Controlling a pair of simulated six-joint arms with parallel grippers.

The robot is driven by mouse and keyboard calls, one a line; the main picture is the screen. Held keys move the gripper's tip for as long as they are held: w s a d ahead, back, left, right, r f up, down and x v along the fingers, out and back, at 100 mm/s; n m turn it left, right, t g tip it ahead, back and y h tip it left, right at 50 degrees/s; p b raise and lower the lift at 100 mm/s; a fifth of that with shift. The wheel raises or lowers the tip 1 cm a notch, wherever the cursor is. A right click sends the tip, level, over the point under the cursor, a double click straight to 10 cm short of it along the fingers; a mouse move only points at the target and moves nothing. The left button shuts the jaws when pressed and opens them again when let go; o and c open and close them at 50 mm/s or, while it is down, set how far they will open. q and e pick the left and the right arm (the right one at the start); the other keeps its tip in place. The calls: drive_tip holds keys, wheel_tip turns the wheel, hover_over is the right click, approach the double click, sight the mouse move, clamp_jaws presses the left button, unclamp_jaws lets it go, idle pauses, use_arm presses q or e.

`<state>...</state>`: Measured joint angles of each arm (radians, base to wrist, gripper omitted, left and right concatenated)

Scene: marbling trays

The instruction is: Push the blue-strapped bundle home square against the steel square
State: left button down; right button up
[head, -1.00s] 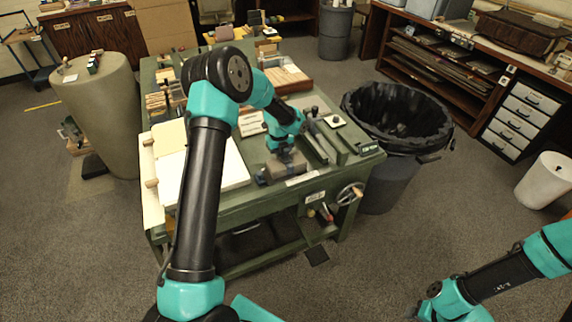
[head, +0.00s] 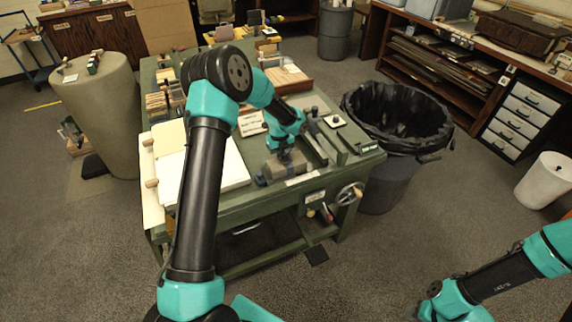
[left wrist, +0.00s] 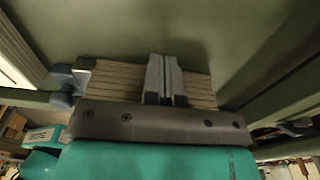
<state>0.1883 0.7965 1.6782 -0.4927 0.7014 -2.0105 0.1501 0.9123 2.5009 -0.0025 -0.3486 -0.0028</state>
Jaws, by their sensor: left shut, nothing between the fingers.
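The bundle (head: 291,169) is a grey-brown block lying near the front edge of the green table in the head view. In the left wrist view its layered edges (left wrist: 112,82) show on both sides of my fingers. A blue piece (left wrist: 66,82) shows at its left end. My left gripper (head: 284,158) is over the bundle, pointing down. In the left wrist view its fingers (left wrist: 163,72) are shut together with nothing between them, against or just above the bundle; I cannot tell which. I cannot single out the steel square with certainty. My right gripper (head: 432,311) is low at the bottom right, away from the table.
Long metal bars (head: 320,145) lie to the right of the bundle. A white board (head: 232,168) lies to its left. A handwheel (head: 350,193) sticks out at the table's front. A black-lined bin (head: 395,150) stands close by on the right.

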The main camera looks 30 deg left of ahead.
use_arm(q)
drive_tip(key=shift+w+a+r, duration=0.1)
drive_tip(key=shift+a+r, duration=0.05)
drive_tip(key=shift+r, duration=0.65)
drive_tip(key=shift+w+a+r, duration=0.1)
drive_tip(key=shift+r, duration=0.7)
drive_tip(key=shift+w+a+r, duration=0.1)
drive_tip(key=shift+a+r, duration=0.05)
drive_tip(key=shift+r, duration=0.65)
